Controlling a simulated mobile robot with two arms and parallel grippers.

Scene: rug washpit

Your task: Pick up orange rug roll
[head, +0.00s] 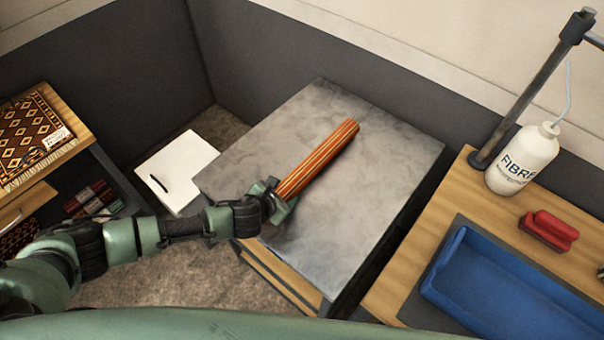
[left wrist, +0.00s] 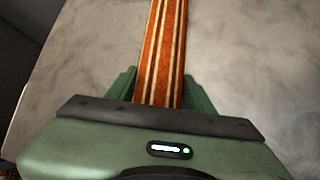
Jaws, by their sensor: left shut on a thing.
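The orange rug roll (head: 322,156) is a long orange cylinder with pale and dark stripes along its length. It lies over the grey stone-like tabletop (head: 395,165), its far end pointing to the upper right. I cannot tell whether it touches the top. My left gripper (head: 277,197) is shut on the near end of the roll. In the left wrist view the orange rug roll (left wrist: 163,50) runs straight out between the two green fingers of the gripper (left wrist: 160,92). My right gripper is not in view.
A wooden bench at right holds a blue tray (head: 450,255), a red brush (head: 548,230), a white bottle (head: 522,160) and a metal post (head: 530,90). Patterned rugs (head: 32,135) lie on a shelf unit at left. A white sheet with a pen (head: 185,165) lies beyond my arm.

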